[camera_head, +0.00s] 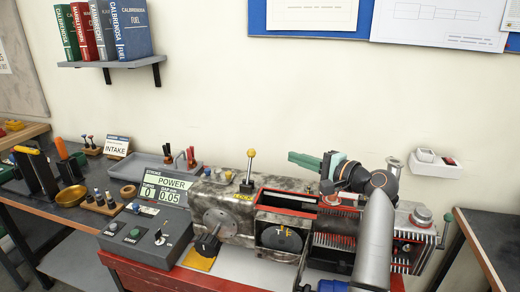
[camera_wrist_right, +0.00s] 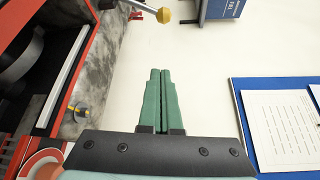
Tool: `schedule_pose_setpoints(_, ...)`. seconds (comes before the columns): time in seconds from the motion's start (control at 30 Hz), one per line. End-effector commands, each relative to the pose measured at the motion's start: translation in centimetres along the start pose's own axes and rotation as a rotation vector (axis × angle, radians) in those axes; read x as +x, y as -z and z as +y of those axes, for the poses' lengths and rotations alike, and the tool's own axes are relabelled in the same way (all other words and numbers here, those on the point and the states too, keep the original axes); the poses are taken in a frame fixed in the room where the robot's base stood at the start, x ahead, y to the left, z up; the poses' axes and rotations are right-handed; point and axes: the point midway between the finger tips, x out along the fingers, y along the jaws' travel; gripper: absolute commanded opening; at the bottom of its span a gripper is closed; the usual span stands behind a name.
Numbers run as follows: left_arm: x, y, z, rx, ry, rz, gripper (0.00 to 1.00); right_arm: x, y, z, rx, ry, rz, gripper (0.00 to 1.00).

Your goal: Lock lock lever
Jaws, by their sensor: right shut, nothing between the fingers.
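The lever (camera_head: 248,171) with a yellow ball knob stands nearly upright on top of the worn grey machine housing (camera_head: 225,206). I take it for the lock lever; its yellow knob (camera_wrist_right: 165,16) also shows at the top of the right wrist view. My right gripper (camera_head: 293,158) has green fingers, pressed together and empty, and points left toward the lever. Its fingertips (camera_wrist_right: 160,73) are apart from the knob, with a clear gap between them. My left gripper is not in view.
A red-edged opening (camera_head: 287,198) and ribbed part (camera_head: 335,230) lie below my right arm. A shelf (camera_head: 113,63) holds binders above. Open air surrounds the lever's knob.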

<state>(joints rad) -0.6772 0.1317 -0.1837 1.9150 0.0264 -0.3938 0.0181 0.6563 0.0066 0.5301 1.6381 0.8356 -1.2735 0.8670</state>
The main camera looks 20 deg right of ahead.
Motion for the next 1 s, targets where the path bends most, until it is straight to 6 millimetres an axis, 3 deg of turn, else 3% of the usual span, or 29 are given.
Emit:
schedule_pose_setpoints(0.37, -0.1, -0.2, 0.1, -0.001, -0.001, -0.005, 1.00, 0.5, 0.0, -0.1, 0.001, 0.000, -0.001, 0.00)
schedule_pose_setpoints(1.0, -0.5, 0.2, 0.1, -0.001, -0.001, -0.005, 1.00, 9.6, -0.1, -0.1, 0.001, 0.000, -0.001, 0.00)
